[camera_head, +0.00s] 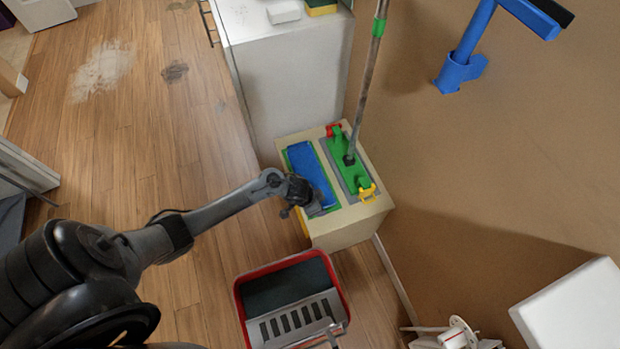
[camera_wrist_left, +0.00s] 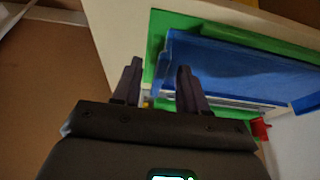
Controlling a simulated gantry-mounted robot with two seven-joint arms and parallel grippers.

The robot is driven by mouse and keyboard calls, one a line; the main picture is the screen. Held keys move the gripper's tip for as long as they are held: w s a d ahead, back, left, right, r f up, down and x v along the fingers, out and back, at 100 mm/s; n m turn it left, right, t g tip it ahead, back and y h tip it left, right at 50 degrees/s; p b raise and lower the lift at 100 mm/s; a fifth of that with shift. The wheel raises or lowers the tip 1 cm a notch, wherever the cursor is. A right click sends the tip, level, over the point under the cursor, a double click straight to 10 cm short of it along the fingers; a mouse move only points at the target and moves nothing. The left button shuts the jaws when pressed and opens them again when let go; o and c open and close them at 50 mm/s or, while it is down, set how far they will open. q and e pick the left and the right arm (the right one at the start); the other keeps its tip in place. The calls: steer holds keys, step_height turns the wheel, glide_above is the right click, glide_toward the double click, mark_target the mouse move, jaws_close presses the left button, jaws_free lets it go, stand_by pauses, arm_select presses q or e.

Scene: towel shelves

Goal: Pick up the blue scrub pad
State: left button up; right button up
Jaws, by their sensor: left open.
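The blue scrub pad (camera_head: 310,165) lies on a green backing on top of the beige box; it also shows in the left wrist view (camera_wrist_left: 235,68). My left gripper (camera_head: 308,205) is at the near end of the pad, with its arm reaching in from the left. In the left wrist view, the two dark fingers (camera_wrist_left: 157,66) are apart with nothing clearly held between them. The right finger overlaps the pad's edge in that picture; I cannot tell whether it touches. My right gripper is not in view.
A green mop head (camera_head: 350,170) with a tall handle stands beside the pad on the beige box (camera_head: 345,226). A red-rimmed bucket (camera_head: 240,297) stands on the floor in front. A white cabinet (camera_head: 290,90) is behind. Open wooden floor (camera_head: 150,130) lies left.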

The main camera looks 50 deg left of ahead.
arm_select(q)
jaws_close()
steer(key=shift+r, duration=0.1)
stand_by(0.4)
